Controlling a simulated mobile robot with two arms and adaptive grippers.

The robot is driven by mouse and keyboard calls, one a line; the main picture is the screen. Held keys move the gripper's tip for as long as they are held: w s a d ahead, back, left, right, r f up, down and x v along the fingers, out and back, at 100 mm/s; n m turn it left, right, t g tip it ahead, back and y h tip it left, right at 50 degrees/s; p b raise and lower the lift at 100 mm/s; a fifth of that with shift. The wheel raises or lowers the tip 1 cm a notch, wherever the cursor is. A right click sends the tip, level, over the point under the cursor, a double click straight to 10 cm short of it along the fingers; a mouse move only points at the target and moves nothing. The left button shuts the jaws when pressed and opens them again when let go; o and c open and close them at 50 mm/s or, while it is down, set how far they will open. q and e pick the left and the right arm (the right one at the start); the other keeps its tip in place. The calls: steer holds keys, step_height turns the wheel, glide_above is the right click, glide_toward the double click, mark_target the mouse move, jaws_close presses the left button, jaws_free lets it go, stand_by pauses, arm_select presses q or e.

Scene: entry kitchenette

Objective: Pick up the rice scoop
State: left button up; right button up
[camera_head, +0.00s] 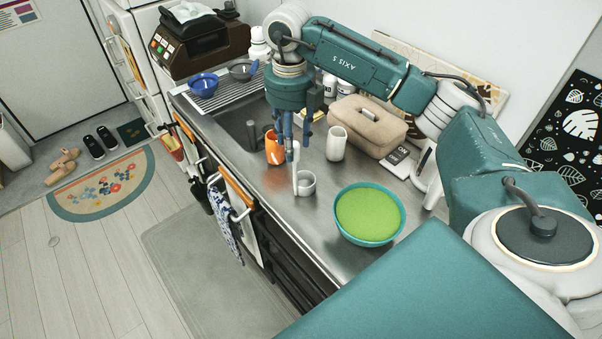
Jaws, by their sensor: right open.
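The rice scoop (295,167) is white and thin. It stands upright in a small grey-white cup (308,184) on the steel counter. My right gripper (290,146) points down just above the scoop, its fingers open and close to the scoop's top end. I cannot tell whether the fingers are around the scoop or touching it. My left gripper is not in view.
An orange cup (274,147) stands left of the scoop and a white cup (336,144) right of it. A teal bowl with green contents (368,214) is nearer. A beige case (368,128) stands by the wall. The sink (238,117) lies to the left.

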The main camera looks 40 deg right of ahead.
mark_target(295, 162)
step_height(295, 162, down, 2)
steer(key=shift+s+f+p, duration=0.1)
steer(key=shift+s+p, duration=0.05)
steer(key=shift+p, duration=0.2)
step_height(295, 162, down, 4)
steer(key=shift+s+r+p, duration=0.15)
steer(key=shift+p, duration=0.9)
steer(key=shift+f, duration=0.65)
jaws_close()
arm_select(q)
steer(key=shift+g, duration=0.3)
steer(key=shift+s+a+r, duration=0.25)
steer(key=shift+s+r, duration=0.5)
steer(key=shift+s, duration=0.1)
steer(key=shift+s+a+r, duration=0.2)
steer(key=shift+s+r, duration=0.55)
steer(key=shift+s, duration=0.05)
